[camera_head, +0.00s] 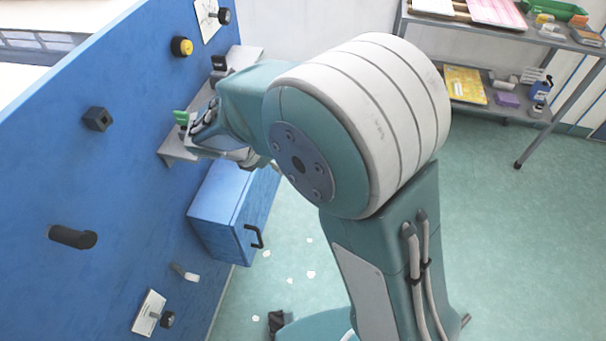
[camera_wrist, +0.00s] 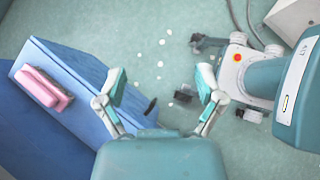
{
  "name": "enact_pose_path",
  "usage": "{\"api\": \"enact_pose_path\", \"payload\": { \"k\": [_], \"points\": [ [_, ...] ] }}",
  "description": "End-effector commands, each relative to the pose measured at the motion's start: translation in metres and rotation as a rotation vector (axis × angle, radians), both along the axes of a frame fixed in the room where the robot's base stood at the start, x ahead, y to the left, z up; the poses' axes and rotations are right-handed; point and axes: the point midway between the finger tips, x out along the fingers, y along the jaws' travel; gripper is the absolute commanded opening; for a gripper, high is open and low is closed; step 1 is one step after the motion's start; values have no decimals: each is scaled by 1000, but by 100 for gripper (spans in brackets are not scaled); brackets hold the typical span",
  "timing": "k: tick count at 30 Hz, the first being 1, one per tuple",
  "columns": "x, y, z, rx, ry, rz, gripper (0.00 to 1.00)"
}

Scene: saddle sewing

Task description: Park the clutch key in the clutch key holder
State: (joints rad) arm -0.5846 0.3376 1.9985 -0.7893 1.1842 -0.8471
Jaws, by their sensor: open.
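My gripper (camera_wrist: 160,88) is open and empty in the wrist view, its two teal fingers wide apart above the floor. In the head view my arm's end is by the grey shelf on the blue panel, and its fingers are mostly hidden. I cannot pick out the clutch key for certain. A small green piece (camera_head: 181,117) shows by the shelf edge beside my arm's end; I cannot tell what it is. A dark square block (camera_head: 97,118) sticks out of the blue panel; I cannot tell whether it is the clutch key holder.
The blue panel (camera_head: 140,170) also carries a yellow-and-black knob (camera_head: 182,47) and a black handle (camera_head: 72,237). The grey shelf (camera_head: 172,150) sits above a blue cabinet (camera_head: 215,205). A pink brush (camera_wrist: 40,85) lies left in the wrist view. A loaded rack (camera_head: 480,35) stands behind.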

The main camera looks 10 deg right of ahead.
Motion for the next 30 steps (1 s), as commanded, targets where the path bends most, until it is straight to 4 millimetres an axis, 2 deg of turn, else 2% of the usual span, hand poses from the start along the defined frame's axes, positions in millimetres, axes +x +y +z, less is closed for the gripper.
{"api": "enact_pose_path", "payload": {
  "k": [6,16,21,30],
  "points": [
    [3,-21,-32,131,28,-240,87],
    [14,-42,-77,352,-8,-656,87],
    [18,-47,-87,407,-32,-773,87],
    [19,-47,-89,416,-36,-790,87]
  ]
}}
